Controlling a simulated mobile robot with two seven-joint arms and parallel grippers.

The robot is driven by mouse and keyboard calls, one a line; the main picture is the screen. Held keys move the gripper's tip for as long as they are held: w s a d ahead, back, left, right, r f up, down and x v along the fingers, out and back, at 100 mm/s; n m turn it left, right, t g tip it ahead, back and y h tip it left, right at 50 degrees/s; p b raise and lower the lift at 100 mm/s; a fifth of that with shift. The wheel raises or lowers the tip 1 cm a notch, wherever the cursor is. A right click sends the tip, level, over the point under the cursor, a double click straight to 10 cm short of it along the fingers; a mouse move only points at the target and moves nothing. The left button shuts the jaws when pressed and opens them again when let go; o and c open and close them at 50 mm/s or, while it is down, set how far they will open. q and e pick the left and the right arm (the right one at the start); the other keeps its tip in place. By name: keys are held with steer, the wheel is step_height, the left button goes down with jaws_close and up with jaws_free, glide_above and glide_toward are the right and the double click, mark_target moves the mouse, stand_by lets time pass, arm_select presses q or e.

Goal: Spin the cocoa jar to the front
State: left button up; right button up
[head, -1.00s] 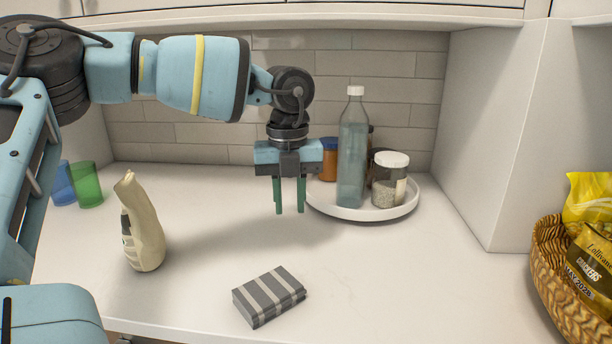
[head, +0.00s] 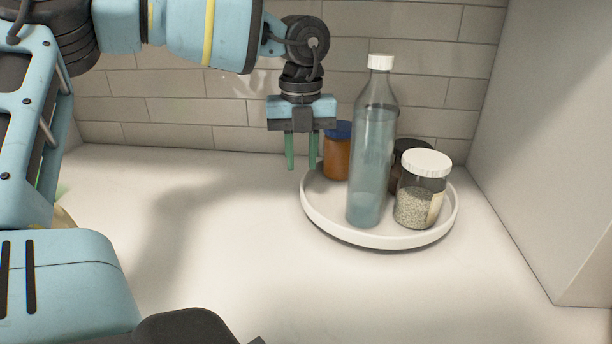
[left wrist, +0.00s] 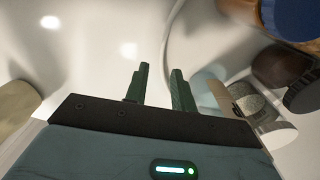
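A round white turntable (head: 340,229) stands on the counter near the back wall. On it are an orange-brown jar with a blue lid (head: 337,158) at the back left, a tall clear bottle with a white cap (head: 371,165) at the front, a dark brown jar (head: 398,183) mostly hidden at the back right, and a white-lidded glass jar of pale grains (head: 412,205) at the right. No label tells me which is cocoa. My left gripper (head: 302,167) points down at the turntable's left rear rim, fingers apart and empty. The left wrist view shows the rim (left wrist: 171,42) just beyond its fingers.
A tiled wall (head: 230,110) closes the back, and a white side panel (head: 550,160) stands right of the turntable. The counter (head: 230,250) is clear in front and to the left. A cream object (head: 63,216) is mostly hidden behind my left arm.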

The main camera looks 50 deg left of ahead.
mark_target(302, 189)
arm_select(q)
steer(key=shift+w+a+r, duration=0.1)
steer(key=shift+w+a, duration=0.1)
steer(key=shift+w, duration=0.05)
steer(key=shift+s, duration=0.1)
steer(key=shift+d+f, duration=0.1)
steer(key=shift+f, duration=0.15)
step_height(302, 189, down, 7)
steer(key=shift+f, duration=0.15)
steer(key=shift+c, duration=0.2)
jaws_close()
stand_by(1.3)
